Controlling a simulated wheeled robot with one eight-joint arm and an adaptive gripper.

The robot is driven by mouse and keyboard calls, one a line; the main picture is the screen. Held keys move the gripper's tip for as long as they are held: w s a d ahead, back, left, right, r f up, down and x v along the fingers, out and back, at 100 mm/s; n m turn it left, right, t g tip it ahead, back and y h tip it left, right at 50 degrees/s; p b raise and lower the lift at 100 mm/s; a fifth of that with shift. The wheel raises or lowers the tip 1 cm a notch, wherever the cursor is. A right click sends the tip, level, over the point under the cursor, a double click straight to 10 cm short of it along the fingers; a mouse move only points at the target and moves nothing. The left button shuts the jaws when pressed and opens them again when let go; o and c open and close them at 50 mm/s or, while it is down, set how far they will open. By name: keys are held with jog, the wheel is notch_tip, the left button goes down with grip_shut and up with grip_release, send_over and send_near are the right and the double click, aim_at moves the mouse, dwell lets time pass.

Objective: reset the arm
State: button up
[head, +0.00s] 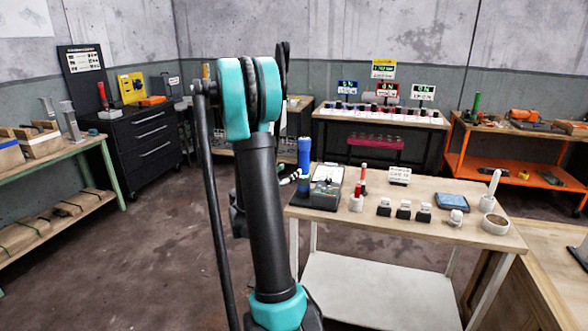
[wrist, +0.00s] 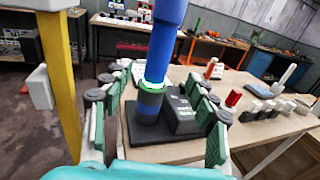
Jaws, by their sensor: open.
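My arm rises in the middle of the head view, teal and black, and bends over at the top. My gripper (head: 288,178) shows small beside the arm, at the left end of the wooden workbench (head: 450,237), partly hidden by the arm. In the wrist view my gripper (wrist: 158,74) has its green-padded fingers spread apart. A blue cylinder (head: 304,153) stands upright on a black base at that bench end. It appears between the fingers in the wrist view (wrist: 166,40), with a green ring and dark collar below. The fingers look clear of it; contact cannot be told.
The bench holds a grey box (head: 327,188), red-topped items (head: 356,200), several small black-and-white blocks (head: 404,210), a blue tablet (head: 452,201) and a round bowl (head: 496,223). A black drawer cabinet (head: 140,140) stands back left. Open floor (head: 150,260) lies left of my arm.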

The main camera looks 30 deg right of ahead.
jog(key=shift+s+a, duration=0.15)
jog(key=shift+a, duration=0.25)
jog(key=s+a+f+m+g+y, duration=0.1)
jog(key=s+a+f+m+y, duration=0.4)
jog(key=a, duration=0.5)
jog(key=s+a+f+m+g+y, duration=0.1)
jog(key=s+a+f+m+y, duration=0.4)
jog(key=s+a+m, duration=0.5)
jog(key=s+a+f+m+g+y, duration=0.1)
jog(key=s+a+f+m+y, duration=0.4)
jog(key=a, duration=0.6)
jog(key=s+m+y, duration=0.1)
jog(key=s+m, duration=0.1)
jog(key=s, duration=0.1)
jog(key=shift+a+m, duration=0.2)
jog(key=shift+m, duration=0.1)
jog(key=shift+s+a, duration=0.2)
jog(key=shift+c, duration=0.3)
